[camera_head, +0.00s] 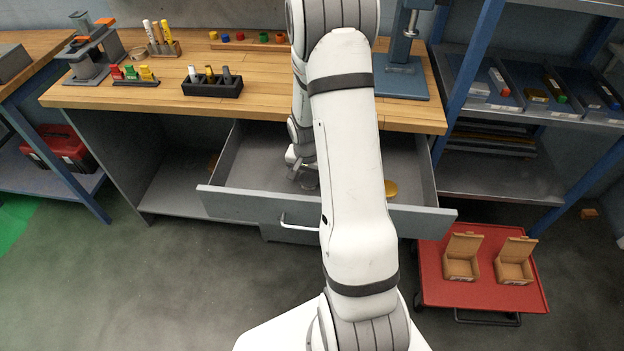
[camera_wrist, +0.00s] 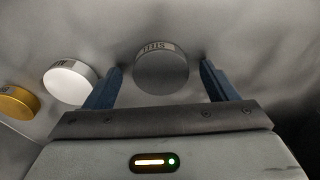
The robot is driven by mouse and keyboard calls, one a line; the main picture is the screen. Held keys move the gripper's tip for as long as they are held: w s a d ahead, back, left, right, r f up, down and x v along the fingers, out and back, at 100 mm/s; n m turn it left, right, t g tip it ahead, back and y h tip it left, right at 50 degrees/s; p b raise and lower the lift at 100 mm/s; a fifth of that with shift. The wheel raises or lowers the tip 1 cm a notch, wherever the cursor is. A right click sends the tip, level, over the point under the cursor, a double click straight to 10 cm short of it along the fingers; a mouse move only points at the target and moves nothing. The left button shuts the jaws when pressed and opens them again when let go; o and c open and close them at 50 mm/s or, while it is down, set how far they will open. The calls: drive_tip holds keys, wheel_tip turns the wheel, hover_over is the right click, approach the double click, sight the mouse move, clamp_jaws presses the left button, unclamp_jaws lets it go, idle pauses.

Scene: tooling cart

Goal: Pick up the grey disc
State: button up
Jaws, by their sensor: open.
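The grey disc (camera_wrist: 162,74) has a label that reads STEEL upside down. In the wrist view it lies between the two blue fingers of my gripper (camera_wrist: 161,67). The fingers are apart, with a gap on each side of the disc, so the gripper is open and holds nothing. I cannot tell how far the fingertips are above the drawer floor. In the head view my gripper (camera_head: 302,165) is low inside the open grey drawer (camera_head: 250,165), partly hidden by my arm. The grey disc is not clear in that view.
A whitish disc (camera_wrist: 70,82) lies left of the grey one, and a brass-yellow disc (camera_wrist: 18,102) lies farther left. The drawer's front panel (camera_head: 262,207) stands before my gripper and the wooden worktop (camera_head: 150,97) overhangs behind. A red cart (camera_head: 485,295) stands at the right.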

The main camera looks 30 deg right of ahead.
drive_tip(key=shift+c, duration=0.2)
drive_tip(key=c, duration=1.3)
